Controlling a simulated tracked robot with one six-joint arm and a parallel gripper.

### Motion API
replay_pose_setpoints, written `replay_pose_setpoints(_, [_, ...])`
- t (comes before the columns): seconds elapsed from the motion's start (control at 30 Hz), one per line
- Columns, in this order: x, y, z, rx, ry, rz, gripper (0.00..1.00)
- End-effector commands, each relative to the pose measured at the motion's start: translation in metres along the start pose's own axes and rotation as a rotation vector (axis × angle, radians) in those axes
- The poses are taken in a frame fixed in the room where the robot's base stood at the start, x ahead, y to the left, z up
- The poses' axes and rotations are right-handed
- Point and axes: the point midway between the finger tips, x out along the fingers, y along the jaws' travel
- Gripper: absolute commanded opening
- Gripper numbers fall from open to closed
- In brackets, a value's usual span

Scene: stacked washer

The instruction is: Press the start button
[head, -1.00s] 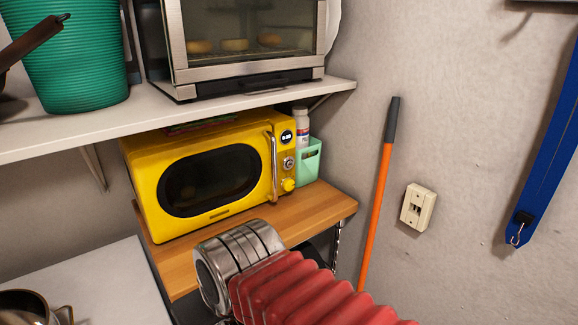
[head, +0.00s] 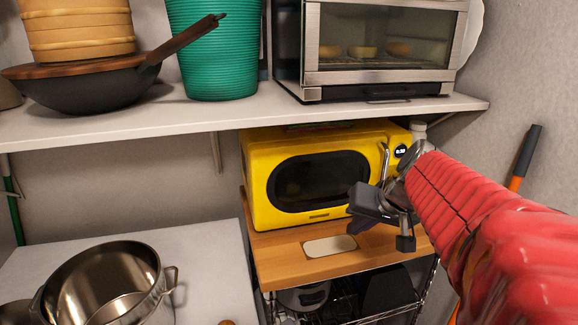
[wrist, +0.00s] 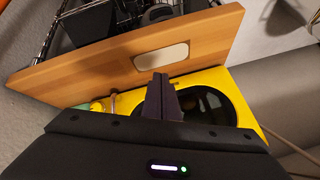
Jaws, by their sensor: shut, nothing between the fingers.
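The yellow microwave (head: 258,190) stands on a wooden shelf, its door with a dark oval window shut. Its handle (head: 385,160) and lit round display (head: 401,151) show at its right side. My arm hides the controls below the display in the head view, and I cannot make out a start button. My gripper (head: 372,204) is in front of the microwave's lower right part, with its fingers shut and empty. In the wrist view the closed fingers (wrist: 160,84) overlap the microwave (wrist: 226,82), which appears upside down. A yellow knob (wrist: 97,106) shows left of the fingers there.
The wooden shelf (head: 285,268) has a pale rectangular plate (head: 330,246) in front of the microwave. A white shelf (head: 225,115) above holds a toaster oven (head: 385,50), a green basket (head: 212,50) and a wok (head: 90,90). A steel pot (head: 100,285) stands lower left.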

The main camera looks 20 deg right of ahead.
Motion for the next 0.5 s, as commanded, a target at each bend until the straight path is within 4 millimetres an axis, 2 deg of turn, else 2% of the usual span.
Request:
replay_pose_setpoints(0.03, [0.001,0.014,-0.011,0.031,0.012,0.003,0.0])
replay_pose_setpoints(0.2, [0.002,0.055,-0.042,0.11,0.06,0.006,0.0])
replay_pose_setpoints(0.5, [-0.004,0.142,-0.089,0.245,0.16,0.022,0.0])
